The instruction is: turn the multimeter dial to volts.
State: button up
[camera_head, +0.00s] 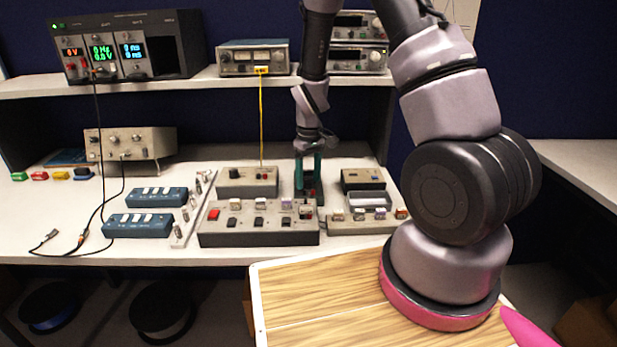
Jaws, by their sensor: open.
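No device in view is clearly marked as the multimeter, and I cannot tell which one it is. My gripper (308,184) points down over the bench with its two teal fingers apart, so it is open. A dark object (309,195) with a reddish part shows between and below the fingers, partly hidden; I cannot tell whether they touch it. A beige box (247,188) with a dark knob stands just left of the gripper, with a yellow cable running up from it. A smaller dark-and-tan box (364,181) stands to the right. No dial setting is readable.
A long switch box (258,238) lies in front of the gripper, with a grey tray (370,199) to the right. Blue switch boxes (157,197) and black leads lie left. The shelf (205,81) holds instruments above. A wooden-topped surface (325,290) is nearer.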

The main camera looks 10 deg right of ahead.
grip_shut()
jog(key=shift+m, duration=0.3)
jog(key=m, duration=0.3)
jog(key=shift+m, duration=2.5)
grip_release()
